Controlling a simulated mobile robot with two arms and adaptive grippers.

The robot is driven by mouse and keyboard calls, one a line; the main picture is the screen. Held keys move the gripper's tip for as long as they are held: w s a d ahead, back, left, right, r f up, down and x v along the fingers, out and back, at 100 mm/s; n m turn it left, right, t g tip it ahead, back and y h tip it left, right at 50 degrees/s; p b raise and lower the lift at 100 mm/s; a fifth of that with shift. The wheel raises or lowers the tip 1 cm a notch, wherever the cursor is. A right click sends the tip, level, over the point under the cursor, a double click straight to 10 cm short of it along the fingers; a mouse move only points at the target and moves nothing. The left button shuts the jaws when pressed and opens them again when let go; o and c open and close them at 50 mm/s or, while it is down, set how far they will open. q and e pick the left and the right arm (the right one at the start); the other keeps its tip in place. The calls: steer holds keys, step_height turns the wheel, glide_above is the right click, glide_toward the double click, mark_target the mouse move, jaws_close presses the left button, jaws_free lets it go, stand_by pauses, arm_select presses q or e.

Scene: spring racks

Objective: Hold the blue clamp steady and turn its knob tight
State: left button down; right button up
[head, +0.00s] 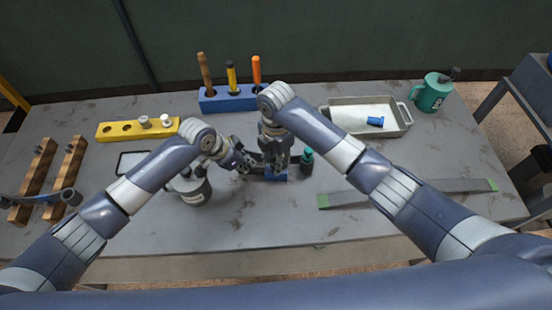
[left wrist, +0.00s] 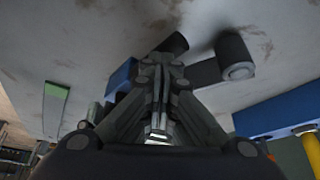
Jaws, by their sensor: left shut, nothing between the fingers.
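The blue clamp (head: 276,175) sits near the middle of the grey table, mostly covered by my right gripper. Blue also shows behind the fingers in the left wrist view (left wrist: 121,76), probably the same clamp. A dark bar with a round black end (left wrist: 236,58), possibly its knob, shows there too. My left gripper (head: 247,166) is shut and empty, just left of the clamp; its closed fingers show in the left wrist view (left wrist: 160,95). My right gripper (head: 276,165) points down over the clamp; its fingertips are too hidden to tell open or shut.
A dark bottle with a green top (head: 307,158) stands close right of the clamp. A blue tool holder (head: 228,103) is behind, a metal tray (head: 398,128) behind right. A green-ended strip (head: 410,194) lies right.

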steer(key=shift+m, duration=0.3)
steer(key=m, duration=0.5)
steer(key=shift+m, duration=0.3)
steer(key=m, duration=1.2)
steer(key=shift+a+m, duration=0.1)
steer(key=shift+m, duration=0.2)
steer(key=m, duration=0.5)
steer(key=shift+m, duration=0.3)
steer(key=o, duration=1.1)
steer(key=shift+h, duration=0.3)
